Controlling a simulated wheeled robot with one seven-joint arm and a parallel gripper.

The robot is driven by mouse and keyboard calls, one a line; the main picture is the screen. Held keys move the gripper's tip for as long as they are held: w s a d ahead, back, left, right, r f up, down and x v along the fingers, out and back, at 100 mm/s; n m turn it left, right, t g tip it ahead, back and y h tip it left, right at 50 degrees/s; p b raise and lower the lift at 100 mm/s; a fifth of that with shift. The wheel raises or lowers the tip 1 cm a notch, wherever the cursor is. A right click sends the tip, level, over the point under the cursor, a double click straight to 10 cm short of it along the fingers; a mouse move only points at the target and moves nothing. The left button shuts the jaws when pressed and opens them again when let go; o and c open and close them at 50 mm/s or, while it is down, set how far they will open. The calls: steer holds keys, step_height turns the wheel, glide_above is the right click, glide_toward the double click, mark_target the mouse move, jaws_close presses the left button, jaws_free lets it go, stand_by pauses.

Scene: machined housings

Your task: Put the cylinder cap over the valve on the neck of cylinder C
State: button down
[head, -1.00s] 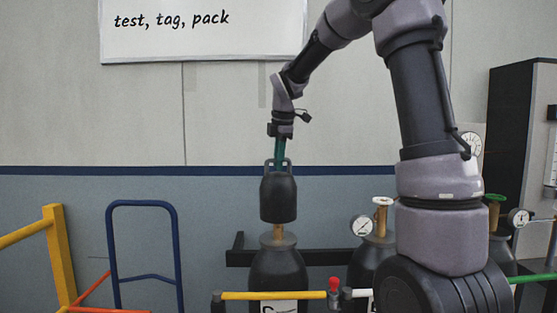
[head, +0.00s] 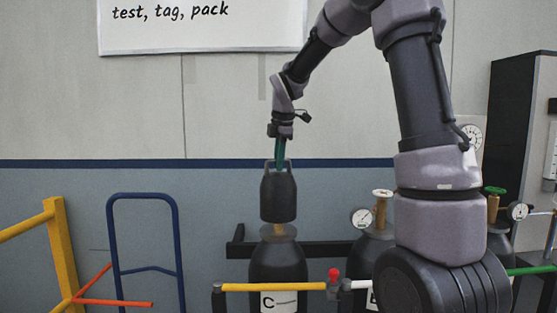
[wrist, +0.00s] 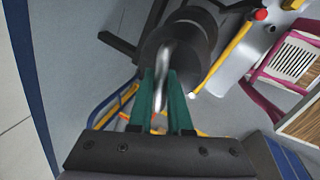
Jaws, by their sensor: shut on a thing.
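The cylinder cap (head: 278,198) is a dark grey, upright canister with a loop handle on top. My gripper (head: 280,163), with green fingers, is shut on that handle; the wrist view shows the fingers (wrist: 163,85) on either side of the handle's bar. Cylinder C (head: 278,262), dark with a white "C" label, stands directly beneath the cap. A short piece of its brass valve (head: 279,230) shows between the cap's lower edge and the cylinder's neck. The valve's upper part is hidden by the cap, and I cannot tell whether it is inside it or behind it.
A yellow bar (head: 272,287) with a red knob (head: 334,274) runs in front of the cylinders. Another cylinder (head: 371,255) with a gauge and white-topped valve stands to the right, partly behind my arm. A blue hoop frame (head: 144,196) and yellow post (head: 60,245) stand left.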

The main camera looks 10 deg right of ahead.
mark_target(279, 175)
steer(key=shift+f, duration=2.25)
steer(key=c, duration=0.8)
jaws_free()
steer(key=shift+o, duration=0.2)
steer(key=v, duration=1)
steer(key=shift+r, duration=0.35)
steer(key=shift+s, duration=0.1)
